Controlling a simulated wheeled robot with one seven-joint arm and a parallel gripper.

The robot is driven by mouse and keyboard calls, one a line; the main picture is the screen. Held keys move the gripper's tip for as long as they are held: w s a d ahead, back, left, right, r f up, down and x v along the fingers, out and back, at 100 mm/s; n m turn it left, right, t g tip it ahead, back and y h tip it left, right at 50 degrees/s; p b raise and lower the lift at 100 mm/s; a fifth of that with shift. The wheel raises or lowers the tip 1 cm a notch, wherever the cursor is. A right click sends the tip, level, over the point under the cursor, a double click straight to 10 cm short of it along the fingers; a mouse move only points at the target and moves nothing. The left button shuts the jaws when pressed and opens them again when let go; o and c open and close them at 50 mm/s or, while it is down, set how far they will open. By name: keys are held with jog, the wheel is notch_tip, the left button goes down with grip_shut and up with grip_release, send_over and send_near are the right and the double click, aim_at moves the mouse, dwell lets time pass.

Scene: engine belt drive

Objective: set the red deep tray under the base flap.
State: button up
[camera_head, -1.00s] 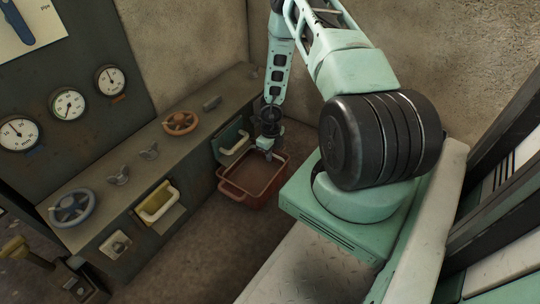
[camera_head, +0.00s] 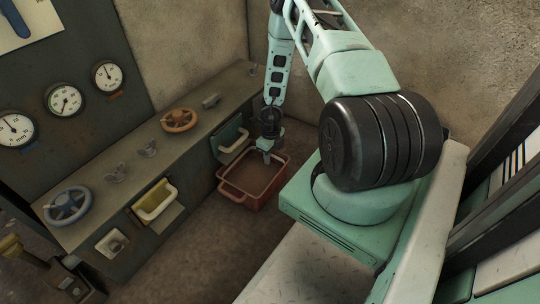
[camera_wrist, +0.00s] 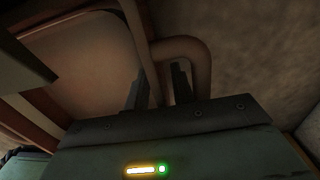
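The red deep tray (camera_head: 250,198) is an open box with rim handles, close to the floor in front of the grey console. In the wrist view its wall and inside (camera_wrist: 85,60) fill the upper left, and a curved handle (camera_wrist: 205,70) shows beyond my fingers. My gripper (camera_head: 267,157) is at the tray's far rim; in the wrist view its dark fingers (camera_wrist: 160,88) stand on either side of the rim and appear shut on it. The console front bears a green flap (camera_head: 225,137) and a yellow flap (camera_head: 152,199); which is the base flap I cannot tell.
The console (camera_head: 120,195) runs along the left wall, with an orange wheel (camera_head: 179,120) and a blue wheel (camera_head: 67,205) on top. A pale fitting (camera_head: 110,242) is on its near front. Bare floor (camera_head: 205,240) lies left of my base.

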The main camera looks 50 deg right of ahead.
notch_tip(320, 180, up, 12)
jog(key=p, duration=0.8)
jog(key=shift+d, duration=0.2)
jog(key=shift+r, duration=0.1)
